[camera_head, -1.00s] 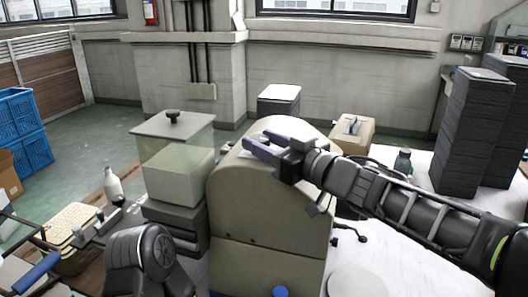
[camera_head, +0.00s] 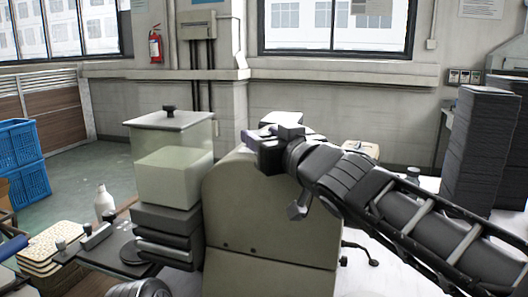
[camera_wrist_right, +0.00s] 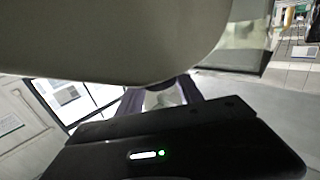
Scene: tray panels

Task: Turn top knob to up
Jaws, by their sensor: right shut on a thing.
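A beige machine housing with a rounded top (camera_head: 270,215) stands in the middle of the head view. My right gripper (camera_head: 247,137) is at its upper edge, with the arm coming in from the right. In the right wrist view, the purple fingers of this gripper (camera_wrist_right: 162,98) reach behind the edge of a large pale curved surface. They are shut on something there. The top knob is not clearly visible; the fingertips and the housing hide the place of contact, so its angle cannot be told.
A clear container with a black-knobbed lid (camera_head: 170,120) stands left of the housing. A white bottle (camera_head: 104,204) and stacked pale trays (camera_head: 50,248) are further left. A tall dark stack (camera_head: 480,150) stands at right. A window (camera_head: 335,25) is behind.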

